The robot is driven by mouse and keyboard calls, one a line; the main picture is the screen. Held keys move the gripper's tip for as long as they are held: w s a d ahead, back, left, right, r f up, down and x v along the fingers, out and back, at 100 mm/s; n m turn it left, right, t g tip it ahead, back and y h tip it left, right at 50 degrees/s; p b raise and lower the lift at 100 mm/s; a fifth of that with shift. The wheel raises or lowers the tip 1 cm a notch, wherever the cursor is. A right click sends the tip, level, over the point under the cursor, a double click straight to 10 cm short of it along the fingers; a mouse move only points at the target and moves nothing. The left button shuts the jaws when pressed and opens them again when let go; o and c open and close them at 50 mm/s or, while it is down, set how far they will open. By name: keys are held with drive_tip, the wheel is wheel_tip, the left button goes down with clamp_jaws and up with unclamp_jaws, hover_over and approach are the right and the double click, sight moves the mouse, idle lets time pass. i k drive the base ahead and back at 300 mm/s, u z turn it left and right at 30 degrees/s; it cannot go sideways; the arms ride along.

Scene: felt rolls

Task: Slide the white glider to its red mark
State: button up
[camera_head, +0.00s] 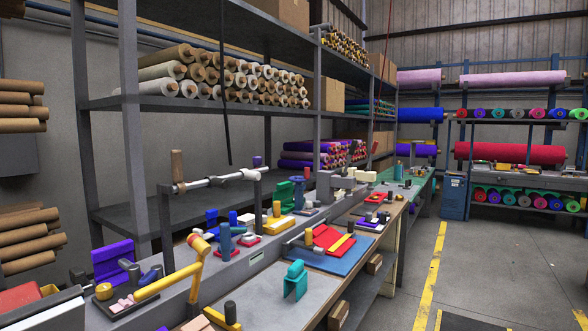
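A pale horizontal rail (235,177) is held up by two dark posts above the long bench. A wooden handle (177,165) stands upright at its left end. A small white piece on the rail (216,182), near its middle, looks like the white glider, but it is too small to be sure. I cannot make out a red mark on the rail. My gripper does not show in this view.
The bench is crowded: a yellow-and-orange mallet-like piece (170,281), a blue upright piece (225,242), a teal block (295,282) and a red sheet (327,237). Shelves of felt rolls (220,75) stand behind. The floor (480,270) at the right is clear.

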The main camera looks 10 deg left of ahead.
sight(249, 175)
drive_tip(key=u, duration=0.05)
drive_tip(key=i, duration=0.65)
drive_tip(key=u, duration=0.9)
drive_tip(key=i, duration=0.5)
drive_tip(key=u, duration=0.6)
